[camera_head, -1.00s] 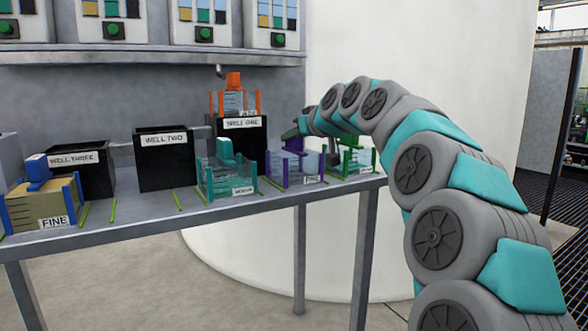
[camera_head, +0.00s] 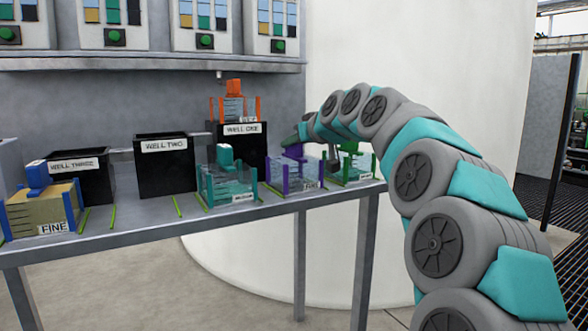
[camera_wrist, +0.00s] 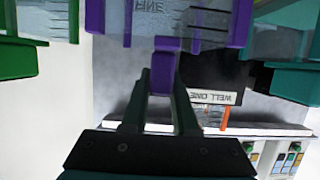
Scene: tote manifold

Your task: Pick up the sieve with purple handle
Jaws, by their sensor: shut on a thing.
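The sieve with the purple handle (camera_head: 305,184) is a clear box with purple corner posts. It appears to stand on the table, between the teal and green sieves, in the head view. In the wrist view the picture is upside down, and the purple sieve (camera_wrist: 165,22) fills the top middle. My gripper (camera_wrist: 162,75) is shut on its upright purple handle (camera_wrist: 163,62), one dark finger on each side. In the head view my gripper (camera_head: 296,141) is above the sieve and small, and its fingertips are hard to make out.
The teal sieve (camera_head: 228,181) is close on the left and the green sieve (camera_head: 351,167) close on the right. An orange sieve (camera_head: 234,106) sits on the black well one (camera_head: 252,148) behind. Well two (camera_head: 166,172), well three (camera_head: 92,181) and a blue sieve (camera_head: 42,207) are farther left.

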